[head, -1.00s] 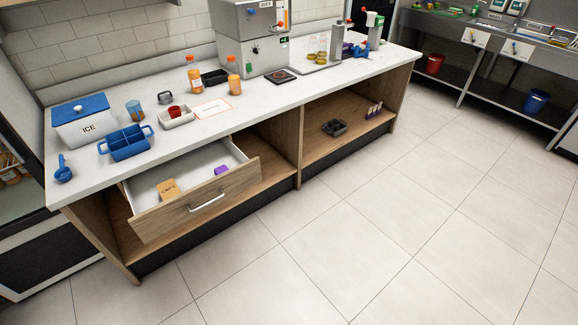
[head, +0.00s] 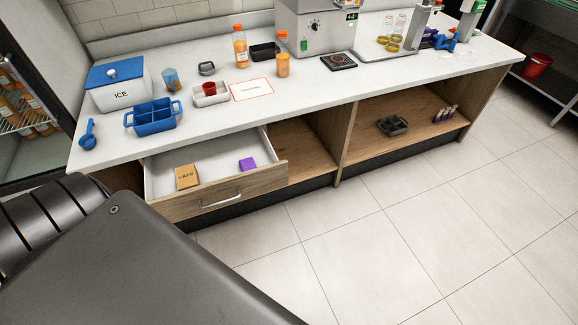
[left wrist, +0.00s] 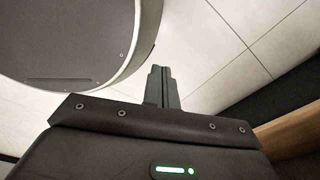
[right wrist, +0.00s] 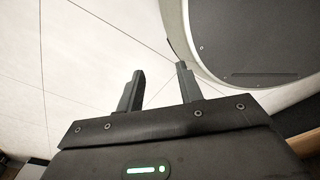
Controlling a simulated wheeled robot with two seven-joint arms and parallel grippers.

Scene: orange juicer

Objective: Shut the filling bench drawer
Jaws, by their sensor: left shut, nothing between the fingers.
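The filling bench drawer (head: 268,192) stands pulled out under the left part of the bench, with a silver bar handle (head: 221,200) on its wooden front. Inside lie a cardboard box marked CAPS (head: 187,177) and a small purple block (head: 248,164). My left gripper (left wrist: 162,88) shows in the left wrist view, its fingers together over the floor with nothing between them. My right gripper (right wrist: 158,88) shows in the right wrist view, its fingers apart and empty over the floor. Neither gripper shows in the head view; a dark arm part of mine covers the lower left.
The white bench top (head: 310,92) holds an ice box (head: 122,90), a blue divided caddy (head: 153,117), orange bottles and a juicer (head: 318,28). An open shelf (head: 420,122) right of the drawer holds a dark tray (head: 392,125). The floor in front is clear.

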